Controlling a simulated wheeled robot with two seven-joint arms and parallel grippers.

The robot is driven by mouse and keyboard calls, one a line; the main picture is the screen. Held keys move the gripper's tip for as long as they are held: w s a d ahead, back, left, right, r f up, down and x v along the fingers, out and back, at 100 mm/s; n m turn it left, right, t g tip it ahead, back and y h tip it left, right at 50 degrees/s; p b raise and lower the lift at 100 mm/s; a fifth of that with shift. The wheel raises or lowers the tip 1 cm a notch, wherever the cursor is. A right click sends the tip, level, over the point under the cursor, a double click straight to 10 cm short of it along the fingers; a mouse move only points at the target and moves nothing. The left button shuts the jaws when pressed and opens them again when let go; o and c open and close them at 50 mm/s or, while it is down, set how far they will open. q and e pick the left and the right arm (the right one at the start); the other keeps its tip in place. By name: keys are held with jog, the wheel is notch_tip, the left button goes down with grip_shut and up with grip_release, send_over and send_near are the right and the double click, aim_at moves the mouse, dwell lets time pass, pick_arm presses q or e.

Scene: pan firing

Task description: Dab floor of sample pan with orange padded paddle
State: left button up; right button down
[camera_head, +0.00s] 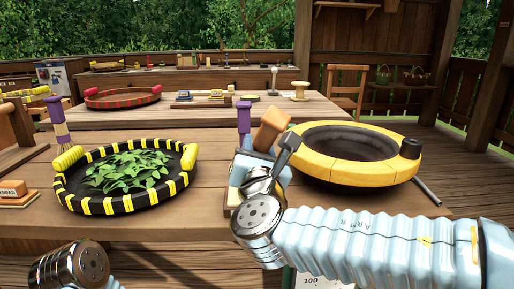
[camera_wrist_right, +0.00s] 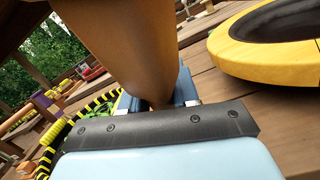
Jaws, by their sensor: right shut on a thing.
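The orange padded paddle (camera_head: 272,128) is in my right gripper (camera_head: 262,160). In the right wrist view the paddle (camera_wrist_right: 135,45) rises as a large orange-brown body between the blue fingers, which are shut on it. A yellow-rimmed pan (camera_head: 402,173) with a bare dark floor sits on the table, right of the paddle. The paddle is beside this pan, not over its floor. A black pan with yellow stripes (camera_head: 72,195) holds green leaves at the left. Which pan is the sample pan I cannot tell. Only a chrome joint of my left arm shows at lower left.
A purple-handled tool (camera_head: 244,118) stands just behind my right gripper, and another (camera_head: 57,120) stands at the left. A grey rod (camera_head: 427,191) lies right of the yellow pan. A red-rimmed pan (camera_head: 122,105) is on the table behind.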

jog(key=shift+f+b, duration=1.05)
jog(key=shift+b, duration=0.15)
dwell(1.1)
jog(key=shift+f+b, duration=0.25)
jog(key=shift+b, duration=0.55)
dwell(3.2)
jog(key=shift+r+p, duration=2.55)
jog(key=shift+r, duration=1.1)
